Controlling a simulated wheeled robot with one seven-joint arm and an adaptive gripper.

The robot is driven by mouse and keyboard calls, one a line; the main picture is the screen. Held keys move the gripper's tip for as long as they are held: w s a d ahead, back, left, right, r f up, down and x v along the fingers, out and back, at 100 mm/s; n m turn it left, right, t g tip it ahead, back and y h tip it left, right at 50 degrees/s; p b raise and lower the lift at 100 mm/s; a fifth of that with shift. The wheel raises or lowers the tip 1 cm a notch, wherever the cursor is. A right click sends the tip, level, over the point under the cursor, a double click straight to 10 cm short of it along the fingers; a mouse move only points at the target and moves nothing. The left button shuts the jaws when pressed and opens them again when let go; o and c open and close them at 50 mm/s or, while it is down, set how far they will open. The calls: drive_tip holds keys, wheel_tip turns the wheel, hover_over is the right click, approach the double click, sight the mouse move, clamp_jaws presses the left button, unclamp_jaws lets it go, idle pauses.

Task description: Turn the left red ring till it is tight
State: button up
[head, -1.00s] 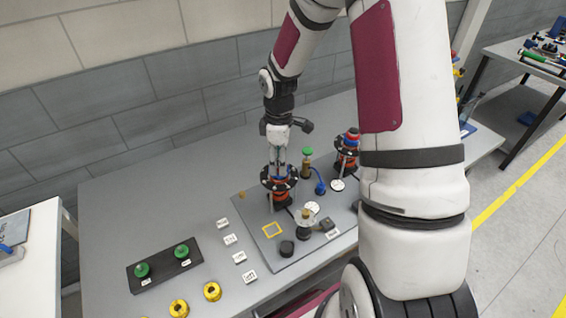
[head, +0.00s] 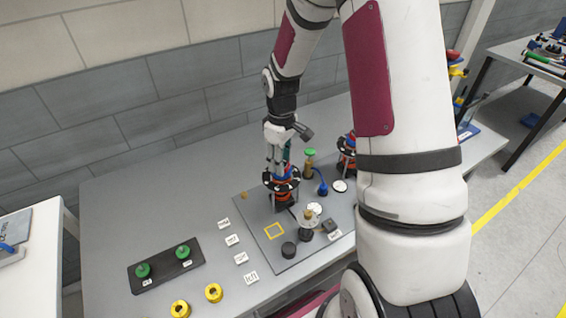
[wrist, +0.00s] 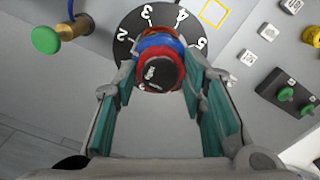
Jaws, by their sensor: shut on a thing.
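The left red ring (wrist: 172,64) sits around a blue and black post, above a round black dial (wrist: 128,22) marked with white numbers. In the head view this left fitting (head: 282,187) stands upright on the grey plate, its top partly covered by my fingers. My gripper (wrist: 160,78) is over it from above, its teal-padded fingers on either side and shut on the red ring. In the head view my gripper (head: 278,168) points down at the fitting. A second similar fitting (head: 347,152) stands to the right, partly hidden by my arm.
A brass valve with a green knob (wrist: 46,40) stands close beside the dial. The grey plate (head: 262,250) also carries a yellow square outline (head: 274,231) and small black parts. White labels, yellow rings (head: 213,293) and a black tray (head: 165,264) with green knobs lie at the front left.

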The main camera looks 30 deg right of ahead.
drive_tip(key=m, duration=0.6)
drive_tip(key=shift+m, duration=0.3)
drive_tip(key=m, duration=0.5)
drive_tip(key=shift+b, duration=0.35)
drive_tip(key=o, duration=0.9)
drive_tip(key=shift+o, duration=0.2)
drive_tip(key=shift+r+p, duration=0.45)
drive_tip(key=shift+r, duration=3.05)
